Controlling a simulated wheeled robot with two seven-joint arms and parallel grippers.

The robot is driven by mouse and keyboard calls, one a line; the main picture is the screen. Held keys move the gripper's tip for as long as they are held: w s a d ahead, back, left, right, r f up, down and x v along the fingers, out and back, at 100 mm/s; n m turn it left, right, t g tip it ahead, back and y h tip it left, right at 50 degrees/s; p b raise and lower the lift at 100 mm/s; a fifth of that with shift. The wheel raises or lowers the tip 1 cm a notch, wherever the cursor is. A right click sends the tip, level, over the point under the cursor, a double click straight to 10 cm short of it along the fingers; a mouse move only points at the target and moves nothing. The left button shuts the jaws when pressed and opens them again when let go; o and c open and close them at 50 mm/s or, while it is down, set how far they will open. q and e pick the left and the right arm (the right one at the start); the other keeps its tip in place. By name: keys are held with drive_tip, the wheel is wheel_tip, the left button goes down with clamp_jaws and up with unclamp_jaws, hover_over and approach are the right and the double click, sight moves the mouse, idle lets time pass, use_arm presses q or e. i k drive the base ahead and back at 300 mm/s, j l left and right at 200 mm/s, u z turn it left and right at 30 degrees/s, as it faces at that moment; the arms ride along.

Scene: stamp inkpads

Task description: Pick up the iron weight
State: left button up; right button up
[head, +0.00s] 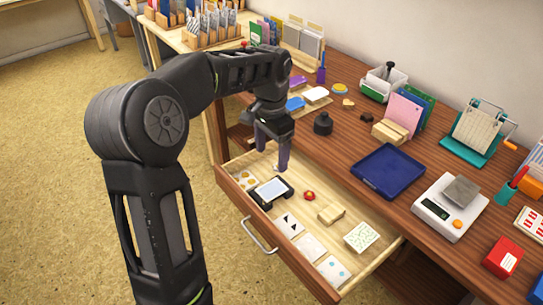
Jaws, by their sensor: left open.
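The iron weight (323,124) appears to be the small black, knob-topped piece standing upright on the wooden desk, near the back edge of the open drawer. My left gripper (273,158) points down over the left part of the drawer, to the left of the weight and apart from it. Its jaws are open with nothing visible between them. My right gripper is not in view.
The open drawer (384,262) holds a black-framed pad (271,191), a red knob (309,196), a wooden block (331,214) and cards. A blue tray (388,172) and a scale (449,208) bearing a grey block (461,191) stand right. Colored pads lie behind my gripper.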

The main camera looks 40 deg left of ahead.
sight(322, 123)
drive_tip(key=k, duration=1)
